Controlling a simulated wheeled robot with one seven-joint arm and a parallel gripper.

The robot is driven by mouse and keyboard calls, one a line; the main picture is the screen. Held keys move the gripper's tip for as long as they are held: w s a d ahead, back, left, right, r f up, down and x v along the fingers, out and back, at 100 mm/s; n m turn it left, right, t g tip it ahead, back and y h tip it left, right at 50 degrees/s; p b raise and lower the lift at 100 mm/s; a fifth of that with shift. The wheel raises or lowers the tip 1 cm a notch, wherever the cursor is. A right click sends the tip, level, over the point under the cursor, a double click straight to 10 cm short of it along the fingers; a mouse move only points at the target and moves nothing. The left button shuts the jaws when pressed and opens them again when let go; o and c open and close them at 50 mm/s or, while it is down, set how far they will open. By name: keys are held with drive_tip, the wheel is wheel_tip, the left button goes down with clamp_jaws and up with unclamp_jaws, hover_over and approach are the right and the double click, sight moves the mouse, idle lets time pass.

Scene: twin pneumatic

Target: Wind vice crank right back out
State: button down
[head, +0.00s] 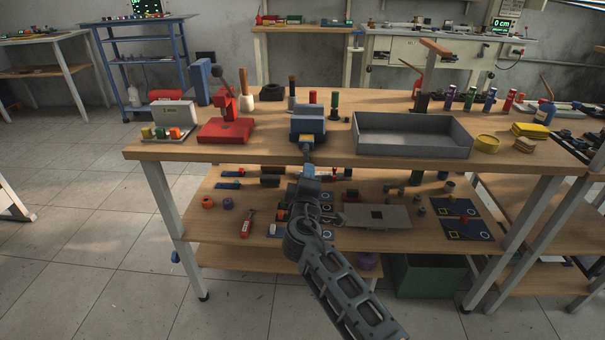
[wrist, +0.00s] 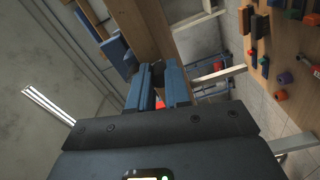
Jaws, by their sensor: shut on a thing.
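The blue vice (head: 308,120) stands at the front edge of the workbench, near its middle. My gripper (head: 307,148) reaches up to the front of the vice from below, at the bench edge. In the wrist view, the two blue fingers (wrist: 158,84) are close together and shut on a small dark part between them, which I take to be the vice crank. The crank is mostly hidden by the fingers, so its turn angle and how far the jaw stands open cannot be told.
A red press (head: 225,128) stands left of the vice on the workbench (head: 275,152). A grey metal tray (head: 412,150) lies close on its right. Dark and red cylinders stand behind. A lower shelf (head: 200,230) with many small parts lies beneath my arm.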

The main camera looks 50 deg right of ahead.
drive_tip(key=n, duration=0.1)
drive_tip(key=s+n+p, duration=0.1)
drive_tip(key=n, duration=0.1)
drive_tip(key=d+n+p, duration=0.1)
drive_tip(key=shift+s+r+n, duration=0.2)
drive_tip(key=shift+r+n, duration=0.1)
drive_tip(key=shift+r, duration=0.05)
drive_tip(key=n+p, duration=0.1)
drive_tip(key=n, duration=0.1)
drive_tip(key=r+n+p, duration=0.1)
drive_tip(key=shift+s+d+n+p, duration=0.3)
drive_tip(key=shift+s+n+p, duration=0.05)
drive_tip(key=shift+s+n, duration=0.05)
drive_tip(key=n+p, duration=0.1)
drive_tip(key=r+n, duration=0.1)
drive_tip(key=n+p, duration=0.1)
drive_tip(key=shift+s+d+r+n+p, duration=0.15)
drive_tip(key=shift+s+d+n+p, duration=0.05)
drive_tip(key=shift+s+n+p, duration=0.1)
drive_tip(key=shift+d+r+n+p, duration=0.1)
drive_tip(key=shift+r+n+p, duration=0.2)
drive_tip(key=shift+n+p, duration=0.6)
drive_tip(key=shift+r+n+p, duration=0.3)
drive_tip(key=shift+n+p, duration=0.3)
drive_tip(key=shift+n, duration=0.5)
drive_tip(key=c, duration=1.1)
unclamp_jaws()
drive_tip(key=shift+s, duration=0.1)
drive_tip(key=shift+v, duration=3.9)
